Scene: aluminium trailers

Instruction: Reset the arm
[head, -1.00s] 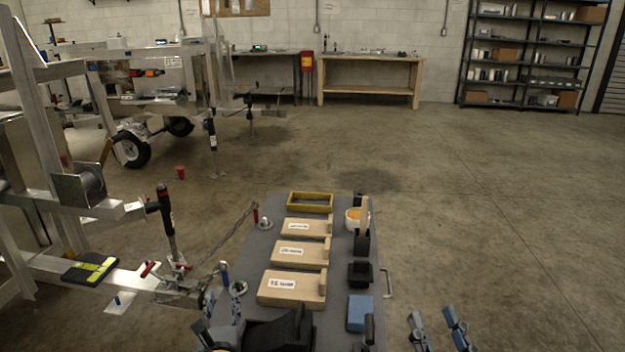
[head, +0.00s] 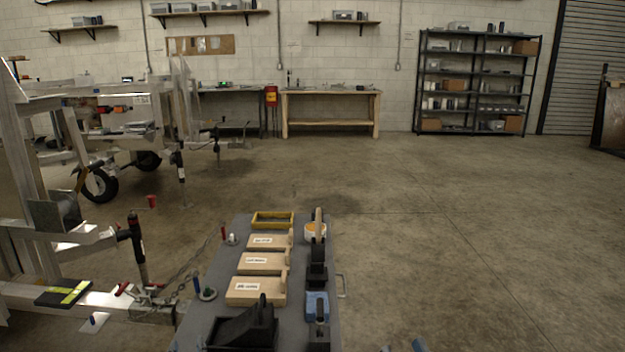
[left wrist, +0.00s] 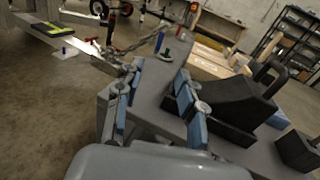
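My left gripper (left wrist: 160,74) is open and empty in the left wrist view, its two blue-padded fingers apart. It is at the near left corner of the grey cart (head: 215,268), with a black holder (left wrist: 235,103) just right of its fingers. In the head view only the tips of the left gripper (head: 187,346) show at the bottom edge, left of that black holder (head: 245,328). My right gripper (head: 402,347) shows only its fingertips at the bottom edge, right of the cart. They are apart with nothing between them.
The trailer's coupler, a chain (head: 197,270) and a black jack (head: 138,248) stand close on the left. The floor right of the cart is clear.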

